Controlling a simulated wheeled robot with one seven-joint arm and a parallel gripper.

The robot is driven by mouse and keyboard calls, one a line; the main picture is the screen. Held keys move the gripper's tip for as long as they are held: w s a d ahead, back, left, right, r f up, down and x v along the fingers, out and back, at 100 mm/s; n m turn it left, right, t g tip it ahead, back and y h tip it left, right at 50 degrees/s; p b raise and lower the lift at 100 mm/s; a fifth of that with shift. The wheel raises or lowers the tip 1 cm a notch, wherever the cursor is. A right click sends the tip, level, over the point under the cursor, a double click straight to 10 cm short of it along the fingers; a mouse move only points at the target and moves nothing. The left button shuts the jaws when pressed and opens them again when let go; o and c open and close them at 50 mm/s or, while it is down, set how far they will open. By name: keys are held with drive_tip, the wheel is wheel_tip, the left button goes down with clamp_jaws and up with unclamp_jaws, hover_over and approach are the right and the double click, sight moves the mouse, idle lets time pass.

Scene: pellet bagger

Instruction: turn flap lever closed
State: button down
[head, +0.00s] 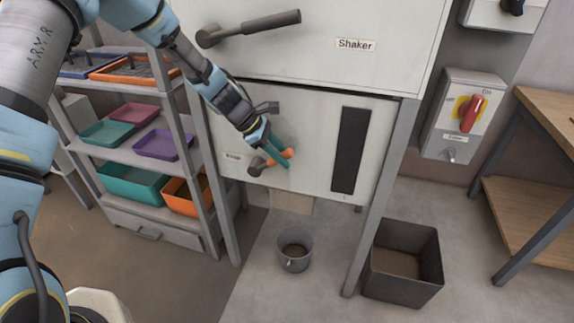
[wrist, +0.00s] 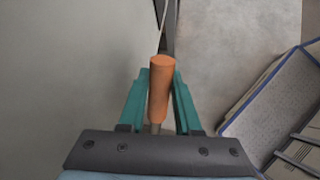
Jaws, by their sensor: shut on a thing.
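The flap lever has an orange handle (head: 288,153) and a dark pivot (head: 256,167) low on the front of the white machine. It lies close to level, with its handle to the right of the pivot and tilted slightly up. My gripper (head: 279,155) is shut on the orange handle, one teal finger on each side. In the wrist view the handle (wrist: 158,88) stands between the teal fingers of my gripper (wrist: 160,95). The flap itself cannot be made out. A small label left of the pivot is too blurred to read.
A larger grey lever (head: 250,28) sits above, beside the Shaker label. A small bucket (head: 295,264) stands on the floor below and a dark square bin (head: 375,285) to its right. A shelf of colored trays (head: 150,195) is close on the left.

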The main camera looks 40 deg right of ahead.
drive_tip(key=w+a+r+g+h, duration=0.1)
drive_tip(key=w+r+g+h+b, duration=0.1)
drive_tip(key=w+a+r+g+h, duration=0.1)
drive_tip(key=w+g, duration=0.1)
drive_tip(key=shift+w+a+n, duration=0.1)
drive_tip(key=shift+a+n, duration=0.2)
drive_tip(key=shift+n, duration=0.1)
drive_tip(key=shift+w+a+r+n+g+h+b, duration=0.1)
drive_tip(key=shift+w+a+r+g+h+b, duration=0.1)
drive_tip(key=shift+w+a+g+h+b, duration=0.35)
drive_tip(key=shift+w+a+r+n+g+h+b, duration=0.15)
drive_tip(key=shift+w+a+g+h+b, duration=0.25)
drive_tip(key=shift+w+g, duration=0.3)
drive_tip(key=shift+w+a+r+n+g+h+b, duration=0.1)
drive_tip(key=shift+w+a+r+g+h+b, duration=0.1)
drive_tip(key=shift+w+a+g+h+b, duration=0.3)
drive_tip(key=shift+w+d, duration=0.1)
drive_tip(key=shift+d, duration=0.1)
drive_tip(key=c, duration=0.6)
unclamp_jaws()
drive_tip(key=b+v, duration=0.2)
drive_tip(key=v, duration=0.8)
drive_tip(key=shift+w+a, duration=0.3)
drive_tip(key=shift+f, duration=0.1)
